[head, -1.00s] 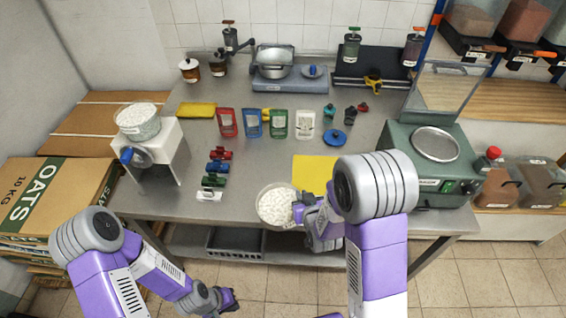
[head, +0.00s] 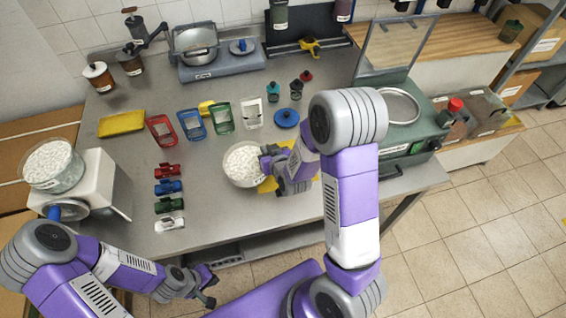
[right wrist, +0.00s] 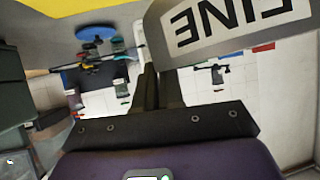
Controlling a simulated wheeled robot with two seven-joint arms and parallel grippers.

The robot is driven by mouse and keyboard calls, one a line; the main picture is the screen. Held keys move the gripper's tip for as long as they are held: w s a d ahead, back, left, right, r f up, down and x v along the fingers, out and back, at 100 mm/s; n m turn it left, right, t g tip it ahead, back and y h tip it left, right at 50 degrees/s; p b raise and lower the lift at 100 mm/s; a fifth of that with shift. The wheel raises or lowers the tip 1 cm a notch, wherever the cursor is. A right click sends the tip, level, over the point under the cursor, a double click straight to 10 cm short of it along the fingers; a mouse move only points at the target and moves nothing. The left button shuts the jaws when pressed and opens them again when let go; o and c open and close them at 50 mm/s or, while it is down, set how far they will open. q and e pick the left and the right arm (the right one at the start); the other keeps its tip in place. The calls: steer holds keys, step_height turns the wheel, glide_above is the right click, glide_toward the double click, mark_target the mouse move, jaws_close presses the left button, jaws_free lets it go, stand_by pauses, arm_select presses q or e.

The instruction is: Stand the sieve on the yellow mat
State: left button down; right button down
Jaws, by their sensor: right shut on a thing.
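The sieve (head: 242,165) is a pale round pan full of white grains. My right gripper (head: 270,164) is shut on its right side. In the right wrist view its grey wall (right wrist: 235,30) bears a label reading FINE, beside the fingers (right wrist: 160,90). The yellow mat (head: 267,185) lies partly hidden under the sieve and my right gripper; it also shows in the right wrist view (right wrist: 35,8). In the head view the sieve overlaps the mat's left part; I cannot tell whether it touches it. My left gripper (head: 211,288) is open and empty before the table's front edge.
Small coloured pieces (head: 168,187) stand in a column left of the sieve. Several coloured scoop-like holders (head: 192,124) and a blue lid (head: 286,118) are behind it. A green machine (head: 405,140) stands to the right, a white dispenser (head: 90,185) to the left.

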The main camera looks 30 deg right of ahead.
steer(key=d+r+m+h+b, duration=0.1)
steer(key=d+m, duration=0.1)
steer(key=d, duration=1.1)
steer(key=shift+y, duration=0.5)
steer(key=f+p, duration=0.1)
steer(key=f, duration=0.2)
steer(key=a+f+p, duration=0.1)
steer(key=f+p, duration=0.1)
steer(key=f, duration=0.1)
steer(key=a+f+p, duration=0.1)
steer(key=f+p, duration=0.1)
steer(key=f, duration=0.1)
steer(key=shift+w+a+f, duration=0.15)
steer(key=shift+w+f, duration=0.05)
steer(key=shift+f, duration=0.1)
steer(key=shift+f, duration=0.1)
steer(key=shift+f, duration=0.15)
steer(key=c, duration=1.3)
jaws_free()
steer(key=shift+s, duration=0.1)
steer(key=shift+o, duration=0.2)
